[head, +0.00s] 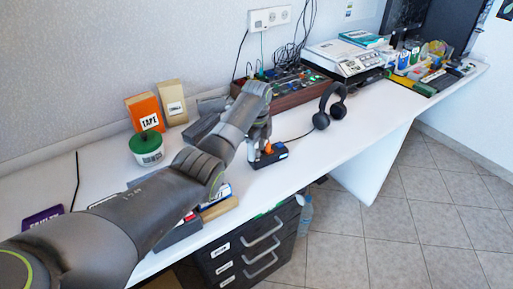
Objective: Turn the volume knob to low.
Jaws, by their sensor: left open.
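A small dark box (270,157) with an orange knob (268,148) on top sits near the front edge of the white desk. A cable runs from it toward the black headphones (332,106). My left gripper (260,145) points down at the box, its fingertips close beside the orange knob. The gripper is open, and I cannot tell whether it touches the knob. My left arm and gripper hide part of the box, and the knob's markings are too small to read. My right gripper is not in view.
An orange TAPE box (146,113), a tan box (172,102) and a green-lidded tub (147,148) stand at the back left. A wooden-framed board (299,88) lies behind the knob box. Black drawers (247,254) stand below.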

